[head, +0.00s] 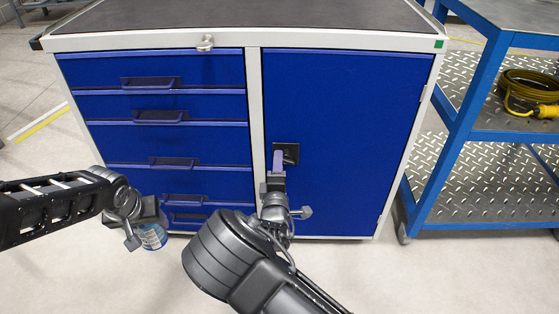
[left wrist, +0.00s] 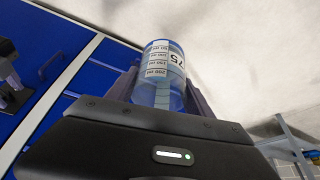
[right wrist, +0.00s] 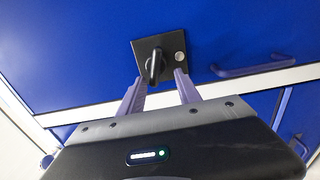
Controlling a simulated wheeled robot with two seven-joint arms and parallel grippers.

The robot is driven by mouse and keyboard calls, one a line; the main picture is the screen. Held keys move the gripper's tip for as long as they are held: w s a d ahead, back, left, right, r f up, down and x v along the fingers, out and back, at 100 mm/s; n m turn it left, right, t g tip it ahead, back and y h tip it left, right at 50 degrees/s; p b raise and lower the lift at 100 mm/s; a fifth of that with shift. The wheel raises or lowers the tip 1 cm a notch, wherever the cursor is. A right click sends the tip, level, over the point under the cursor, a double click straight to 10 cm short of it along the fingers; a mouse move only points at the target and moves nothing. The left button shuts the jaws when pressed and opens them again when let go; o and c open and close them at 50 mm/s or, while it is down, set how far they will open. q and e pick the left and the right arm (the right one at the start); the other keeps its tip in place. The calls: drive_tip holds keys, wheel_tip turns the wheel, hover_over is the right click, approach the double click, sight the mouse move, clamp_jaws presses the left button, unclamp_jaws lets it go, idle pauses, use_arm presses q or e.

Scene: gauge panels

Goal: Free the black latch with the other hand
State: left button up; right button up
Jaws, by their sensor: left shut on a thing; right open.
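The black latch (right wrist: 155,64) is a small lever on a square black plate (right wrist: 170,50) on the blue cabinet door. In the head view the plate (head: 291,150) sits at the door's left edge, partly covered by my right gripper (head: 278,160). In the right wrist view my right gripper (right wrist: 160,82) is open. Its fingertips reach the lower edge of the plate, one on each side of the lever's lower end; I cannot tell whether they touch it. My left gripper (head: 150,222) is shut on a clear bluish container (left wrist: 163,72) with a printed scale label, held low in front of the drawers.
Blue drawers with handles (head: 150,83) fill the cabinet's left side. A small metal hasp (head: 205,43) is on the top front edge. A blue trolley (head: 450,140) with a yellow cable (head: 530,90) stands at right. The floor (head: 400,280) at the front right is clear.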

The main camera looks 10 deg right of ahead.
use_arm(q)
wheel_tip(320, 180, up, 2)
drive_tip(key=shift+r+p, duration=0.1)
drive_tip(key=shift+p, duration=0.75)
use_arm(e)
drive_tip(key=v, duration=1)
drive_tip(key=shift+s+d, duration=0.1)
drive_tip(key=shift+d, duration=0.05)
